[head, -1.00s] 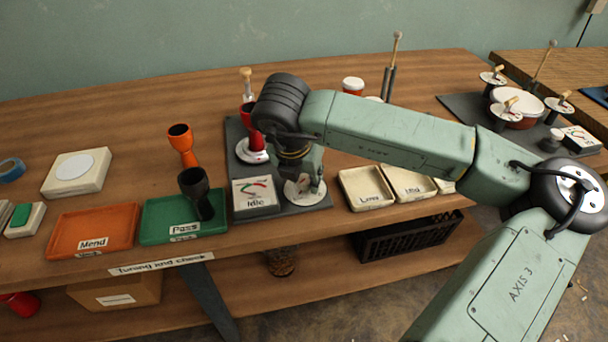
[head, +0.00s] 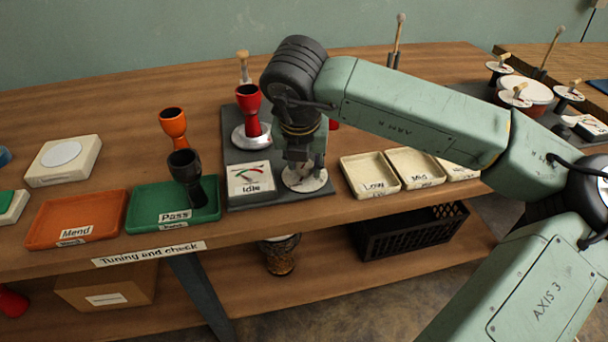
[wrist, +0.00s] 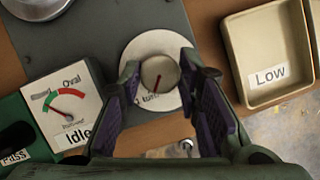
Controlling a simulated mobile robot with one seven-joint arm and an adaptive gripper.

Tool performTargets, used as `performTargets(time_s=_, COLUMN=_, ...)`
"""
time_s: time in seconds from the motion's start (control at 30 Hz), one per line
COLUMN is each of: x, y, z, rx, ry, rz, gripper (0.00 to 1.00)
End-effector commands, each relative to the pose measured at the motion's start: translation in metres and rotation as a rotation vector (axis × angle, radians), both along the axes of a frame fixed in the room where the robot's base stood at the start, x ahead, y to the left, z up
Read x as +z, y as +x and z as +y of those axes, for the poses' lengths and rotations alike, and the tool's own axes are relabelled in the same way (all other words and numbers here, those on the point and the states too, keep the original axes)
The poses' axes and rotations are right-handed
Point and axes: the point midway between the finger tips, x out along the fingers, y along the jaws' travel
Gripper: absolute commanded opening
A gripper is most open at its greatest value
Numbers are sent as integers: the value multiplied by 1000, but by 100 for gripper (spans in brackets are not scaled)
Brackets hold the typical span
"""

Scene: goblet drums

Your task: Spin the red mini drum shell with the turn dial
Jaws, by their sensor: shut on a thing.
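The red mini drum shell (head: 249,108) stands upright on a round silver turntable (head: 251,138) on the dark station board. The turn dial is a grey knob with a red line (wrist: 160,73) on a white disc, at the board's front right. My gripper (wrist: 159,76) points down at the dial with a finger on either side, shut on the knob. In the head view my gripper (head: 301,170) hides the knob. Left of the dial, a meter (wrist: 65,105) reads "Idle", its needle toward the upper left. The turntable's edge (wrist: 38,8) shows in the wrist view.
A green Pass tray (head: 145,205) holding a black shell (head: 186,175) and an orange Mend tray (head: 75,220) lie left. An orange shell (head: 173,128) stands behind. Cream trays, Low (head: 368,176) first, are close on the right. A wooden-topped peg (head: 243,65) stands behind the red shell.

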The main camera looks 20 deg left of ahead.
Motion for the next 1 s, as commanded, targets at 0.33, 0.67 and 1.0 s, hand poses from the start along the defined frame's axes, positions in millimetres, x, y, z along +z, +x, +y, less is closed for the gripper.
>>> performTargets(time_s=0.33, x=-5, y=1, z=-2, rx=320, ry=3, rz=-1, gripper=3)
performTargets(time_s=0.67, x=-2, y=2, z=-3, rx=634, ry=5, rz=1, gripper=3)
performTargets(time_s=1.0, x=0, y=4, z=-4, rx=958, ry=5, rz=2, gripper=3)
